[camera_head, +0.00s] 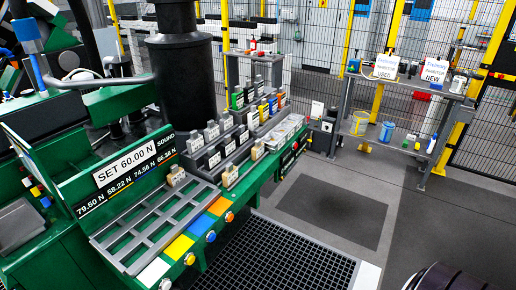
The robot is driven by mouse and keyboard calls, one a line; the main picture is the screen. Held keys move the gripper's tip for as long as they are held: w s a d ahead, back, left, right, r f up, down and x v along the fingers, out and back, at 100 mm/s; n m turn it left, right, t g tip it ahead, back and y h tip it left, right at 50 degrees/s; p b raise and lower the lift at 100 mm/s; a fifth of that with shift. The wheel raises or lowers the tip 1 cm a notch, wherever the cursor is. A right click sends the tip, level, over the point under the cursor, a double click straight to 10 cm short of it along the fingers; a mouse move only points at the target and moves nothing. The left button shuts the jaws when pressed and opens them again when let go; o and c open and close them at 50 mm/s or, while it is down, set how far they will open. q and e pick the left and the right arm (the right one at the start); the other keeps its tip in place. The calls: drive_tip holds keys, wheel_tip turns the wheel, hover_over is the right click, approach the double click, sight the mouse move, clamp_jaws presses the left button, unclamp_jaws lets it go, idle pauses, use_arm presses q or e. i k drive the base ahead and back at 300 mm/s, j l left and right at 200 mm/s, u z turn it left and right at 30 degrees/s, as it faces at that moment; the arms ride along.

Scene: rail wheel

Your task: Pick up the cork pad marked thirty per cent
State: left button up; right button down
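Three small cork-coloured blocks stand on the green machine bench: one (176,175) at the back of the grey slotted tray (132,262), one (230,175) farther right, and one (257,151) beyond it. Their markings are too small to read, so I cannot tell which is marked thirty per cent. Several grey blocks with white labels (214,158) stand in rows on the rack behind them. Neither of my grippers is in view.
A green panel (115,180) reading "SET 60.00 N" rises behind the tray. A thick black column (183,85) stands behind the rack. A dark floor grating (270,255) lies before the bench. A shelf (400,140) with "USED" and "NEW" signs stands right; floor between is clear.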

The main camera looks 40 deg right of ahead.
sight(258, 150)
drive_tip(key=i+l+u, duration=0.1)
drive_tip(key=l, duration=0.65)
drive_tip(key=i+l+u, duration=0.15)
drive_tip(key=l, duration=0.65)
drive_tip(key=i+l+u, duration=0.1)
drive_tip(key=l, duration=0.65)
